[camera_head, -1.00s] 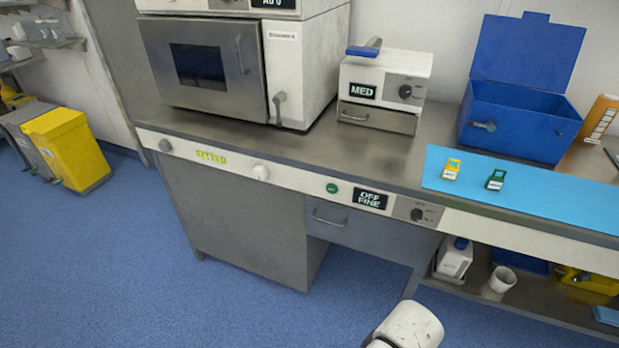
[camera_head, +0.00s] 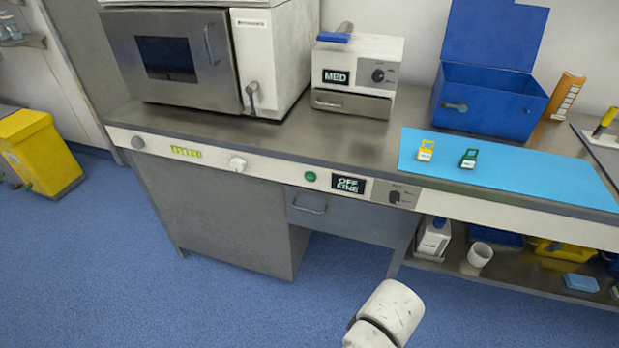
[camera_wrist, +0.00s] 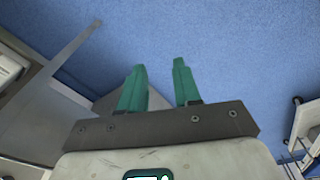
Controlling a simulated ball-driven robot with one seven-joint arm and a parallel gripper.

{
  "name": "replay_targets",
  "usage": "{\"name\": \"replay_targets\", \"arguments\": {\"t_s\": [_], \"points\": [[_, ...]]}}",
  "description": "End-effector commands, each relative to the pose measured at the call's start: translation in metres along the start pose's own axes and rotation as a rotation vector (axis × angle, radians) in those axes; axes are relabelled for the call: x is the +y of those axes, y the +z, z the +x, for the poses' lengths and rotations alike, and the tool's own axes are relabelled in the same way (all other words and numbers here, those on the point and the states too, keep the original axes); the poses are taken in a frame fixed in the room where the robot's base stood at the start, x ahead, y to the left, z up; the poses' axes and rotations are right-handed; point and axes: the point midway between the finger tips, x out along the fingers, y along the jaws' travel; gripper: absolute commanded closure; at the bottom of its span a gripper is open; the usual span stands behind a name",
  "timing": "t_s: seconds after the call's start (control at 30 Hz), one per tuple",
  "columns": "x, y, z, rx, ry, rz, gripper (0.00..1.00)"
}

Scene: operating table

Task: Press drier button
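A round green button (camera_head: 310,176) sits on the white front strip of the bench, left of a small black display (camera_head: 348,183) with white lettering, "OFF" on its upper line. A dark knob (camera_head: 394,196) is right of that display. No label in view names the drier. My gripper (camera_wrist: 158,65) shows in the wrist view with two green fingers apart and nothing between them, over blue floor. In the head view only a white part of my arm shows at the bottom, below and in front of the bench; the gripper is out of that picture.
The steel bench (camera_head: 360,138) carries a large oven-like machine (camera_head: 170,58), a small sealer-like box (camera_head: 357,75) marked "MED", a blue open box (camera_head: 487,105) and a light-blue mat (camera_head: 540,178) with two small tags. Yellow bins (camera_head: 40,152) stand left. Floor before the bench is clear.

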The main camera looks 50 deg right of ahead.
Motion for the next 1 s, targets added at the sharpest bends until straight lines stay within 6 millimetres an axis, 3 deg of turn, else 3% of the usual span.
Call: {"name": "replay_targets", "arguments": {"t_s": [0.33, 1.0], "points": [[0.0, 0.0, 0.0, 0.0, 0.0, 0.0, 1.0], [0.0, 0.0, 0.0, 0.0, 0.0, 0.0, 1.0]]}}
